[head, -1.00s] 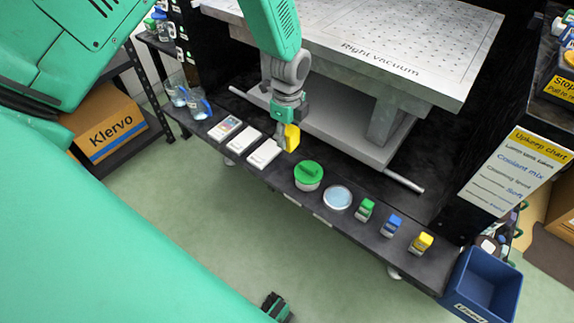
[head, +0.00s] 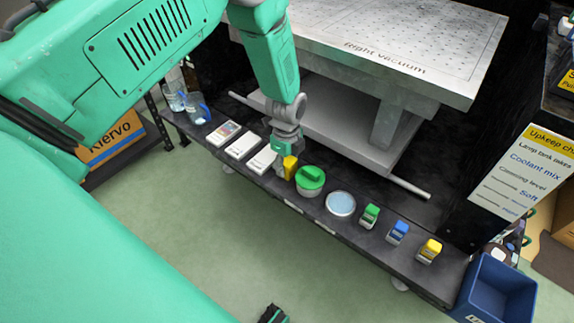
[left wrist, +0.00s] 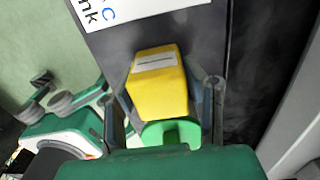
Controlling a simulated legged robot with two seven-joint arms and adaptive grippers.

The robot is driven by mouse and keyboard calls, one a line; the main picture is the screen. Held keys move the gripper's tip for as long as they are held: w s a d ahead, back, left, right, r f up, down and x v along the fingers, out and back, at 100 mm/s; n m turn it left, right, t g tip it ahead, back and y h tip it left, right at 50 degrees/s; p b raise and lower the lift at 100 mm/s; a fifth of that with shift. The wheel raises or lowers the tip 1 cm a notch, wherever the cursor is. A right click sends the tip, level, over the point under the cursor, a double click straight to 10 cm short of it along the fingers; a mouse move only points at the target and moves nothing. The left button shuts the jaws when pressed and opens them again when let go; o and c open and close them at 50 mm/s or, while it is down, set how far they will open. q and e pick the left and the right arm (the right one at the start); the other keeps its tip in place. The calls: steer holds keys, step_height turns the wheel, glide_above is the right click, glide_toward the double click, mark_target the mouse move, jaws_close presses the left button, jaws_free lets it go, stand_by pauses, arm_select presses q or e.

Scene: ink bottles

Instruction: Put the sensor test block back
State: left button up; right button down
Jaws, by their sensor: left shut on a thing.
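A yellow block (head: 290,167) with a pale label on its end is between the fingers of my left gripper (head: 285,160). The left wrist view shows the yellow block (left wrist: 158,88) close up with a finger on each side, and my left gripper (left wrist: 167,112) is shut on it. In the head view the block is low over the shelf, just left of the green-lidded round container (head: 310,180). I cannot tell whether its underside touches the shelf.
White flat packs (head: 242,145) lie left of the gripper on the dark shelf (head: 335,235). The vacuum table (head: 400,55) overhangs behind. A blue bin (head: 495,290) is at lower right.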

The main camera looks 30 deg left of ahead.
arm_select(q)
steer(key=shift+a, duration=0.1)
steer(key=o, duration=1.3)
steer(key=shift+a+f, duration=0.1)
